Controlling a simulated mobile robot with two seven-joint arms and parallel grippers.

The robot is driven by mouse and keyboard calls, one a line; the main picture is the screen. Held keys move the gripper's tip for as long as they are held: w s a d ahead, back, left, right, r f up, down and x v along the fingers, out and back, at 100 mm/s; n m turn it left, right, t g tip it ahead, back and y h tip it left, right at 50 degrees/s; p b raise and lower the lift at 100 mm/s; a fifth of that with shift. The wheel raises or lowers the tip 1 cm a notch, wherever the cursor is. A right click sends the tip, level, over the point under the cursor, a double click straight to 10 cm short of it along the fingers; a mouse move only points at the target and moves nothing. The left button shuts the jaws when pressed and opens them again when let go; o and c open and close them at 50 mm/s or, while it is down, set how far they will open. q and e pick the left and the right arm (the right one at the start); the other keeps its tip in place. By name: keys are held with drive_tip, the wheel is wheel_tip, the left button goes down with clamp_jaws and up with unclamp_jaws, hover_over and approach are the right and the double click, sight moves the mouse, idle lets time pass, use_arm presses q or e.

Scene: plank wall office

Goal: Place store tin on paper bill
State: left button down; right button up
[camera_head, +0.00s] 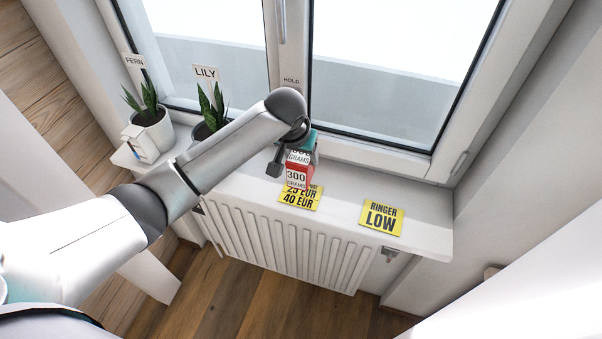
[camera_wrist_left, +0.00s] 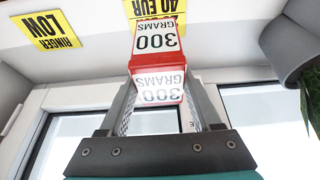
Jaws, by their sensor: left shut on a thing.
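The store tin (camera_head: 297,176) is a red box with white labels reading 300 GRAMS; it also shows in the left wrist view (camera_wrist_left: 157,42). My left gripper (camera_head: 293,158) is shut on the tin from above, with a finger on either side of it in the left wrist view (camera_wrist_left: 163,100). The paper bill (camera_head: 298,201) is a yellow sheet with black print, 25 EUR and 40 EUR, on the white sill. The tin covers the bill's back part in the head view. I cannot tell whether the tin touches it. My right gripper is out of view.
A yellow RINGER LOW card (camera_head: 382,218) lies to the right on the sill (camera_head: 425,212). Plants labelled LILY (camera_head: 206,128) and FERN (camera_head: 152,125), and a small white box (camera_head: 140,144), stand to the left. The window is behind, and the sill's front edge is above a radiator (camera_head: 285,248).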

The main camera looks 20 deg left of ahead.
use_arm(q)
drive_tip(key=shift+f+b, duration=0.35)
drive_tip(key=shift+f, duration=2.75)
drive_tip(key=shift+f, duration=0.15)
drive_tip(key=shift+c, duration=0.4)
unclamp_jaws()
drive_tip(key=shift+r, duration=0.2)
drive_tip(key=p+v, duration=0.2)
drive_tip(key=v, duration=1)
drive_tip(key=shift+f, duration=0.1)
